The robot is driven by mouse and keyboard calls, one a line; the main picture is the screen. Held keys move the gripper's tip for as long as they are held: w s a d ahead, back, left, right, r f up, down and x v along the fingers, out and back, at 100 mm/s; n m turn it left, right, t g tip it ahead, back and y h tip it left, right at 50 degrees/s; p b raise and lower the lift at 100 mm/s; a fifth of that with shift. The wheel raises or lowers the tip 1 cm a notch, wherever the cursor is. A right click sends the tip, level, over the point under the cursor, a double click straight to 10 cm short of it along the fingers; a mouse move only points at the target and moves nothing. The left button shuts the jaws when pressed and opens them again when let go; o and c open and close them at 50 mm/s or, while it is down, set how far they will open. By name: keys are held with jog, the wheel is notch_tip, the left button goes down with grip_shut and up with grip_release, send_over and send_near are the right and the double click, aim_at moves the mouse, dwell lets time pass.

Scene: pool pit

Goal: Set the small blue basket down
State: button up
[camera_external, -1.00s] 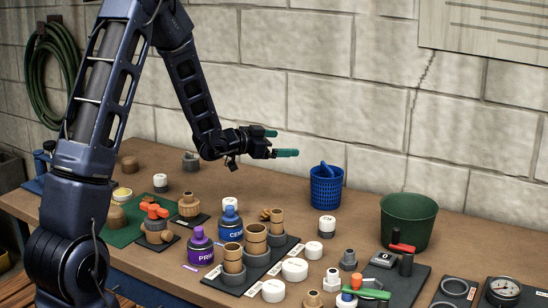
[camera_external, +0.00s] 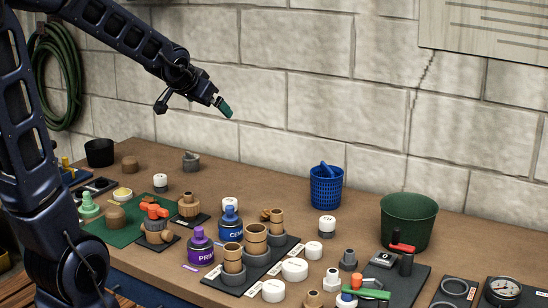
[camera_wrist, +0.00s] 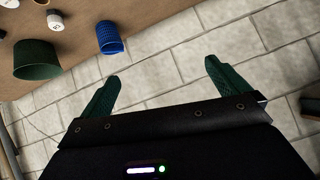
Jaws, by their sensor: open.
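The small blue basket (camera_external: 326,187) stands upright on the workbench near the wall, with its blue handle sticking up above the rim. It also shows in the wrist view (camera_wrist: 110,37) at the top, beyond the fingers. My gripper (camera_external: 224,107) is up in the air in front of the wall, to the left of and above the basket, clear of it. In the wrist view my gripper (camera_wrist: 162,80) has its two green fingers spread wide with nothing between them.
A larger green bucket (camera_external: 408,222) stands right of the basket, with a white-capped fitting (camera_external: 327,226) just in front. Purple (camera_external: 200,248) and blue (camera_external: 230,224) cans and several pipe fittings crowd the bench's front. The bench left of the basket is mostly bare.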

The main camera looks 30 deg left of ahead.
jog(key=s+d+g, duration=0.1)
jog(key=s+g, duration=0.1)
jog(key=s, duration=1.1)
jog(key=s+d+n+g+h, duration=0.1)
jog(key=s+d+g, duration=0.1)
jog(key=s, duration=1.1)
jog(key=shift+d+r+n+g, duration=0.2)
jog(key=shift+d+n+g, duration=0.1)
jog(key=shift+g, duration=0.3)
